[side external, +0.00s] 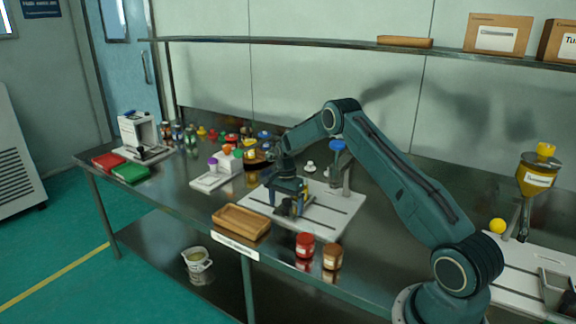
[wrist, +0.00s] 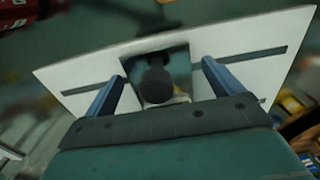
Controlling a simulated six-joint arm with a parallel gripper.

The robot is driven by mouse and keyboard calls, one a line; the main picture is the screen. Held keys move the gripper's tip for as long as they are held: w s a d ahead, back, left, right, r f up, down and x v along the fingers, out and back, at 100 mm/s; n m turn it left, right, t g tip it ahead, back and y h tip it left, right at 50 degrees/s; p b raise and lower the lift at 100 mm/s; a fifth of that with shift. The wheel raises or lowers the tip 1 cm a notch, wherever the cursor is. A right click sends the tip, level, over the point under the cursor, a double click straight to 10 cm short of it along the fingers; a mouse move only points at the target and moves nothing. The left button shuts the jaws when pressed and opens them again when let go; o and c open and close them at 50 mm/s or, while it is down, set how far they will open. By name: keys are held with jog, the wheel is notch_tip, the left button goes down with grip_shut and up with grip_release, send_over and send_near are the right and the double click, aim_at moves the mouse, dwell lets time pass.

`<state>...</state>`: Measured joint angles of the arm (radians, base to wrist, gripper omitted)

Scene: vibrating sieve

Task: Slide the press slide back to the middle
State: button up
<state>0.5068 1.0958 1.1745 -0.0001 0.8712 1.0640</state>
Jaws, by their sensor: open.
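The press slide shows in the wrist view as a dark block with a round black knob (wrist: 155,84) on it. It sits on a white base plate (wrist: 85,78) that has a dark slot running across it. My gripper (wrist: 163,70) is open, with one blue finger on each side of the knob and a gap to each. In the side view my gripper (side external: 287,208) points down over the left part of the white base plate (side external: 325,228). The slide is mostly hidden there behind the fingers. I cannot tell whether either finger touches it.
A wooden tray (side external: 241,222) lies in front of the plate, with a red jar (side external: 305,245) and a brown jar (side external: 332,256) near the table edge. A post with a blue-topped container (side external: 338,150) stands behind. Coloured bottles crowd the back left.

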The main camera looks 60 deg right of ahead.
jog(key=shift+o, duration=0.4)
jog(key=shift+r, duration=0.1)
jog(key=shift+r, duration=4.35)
jog(key=shift+r, duration=0.1)
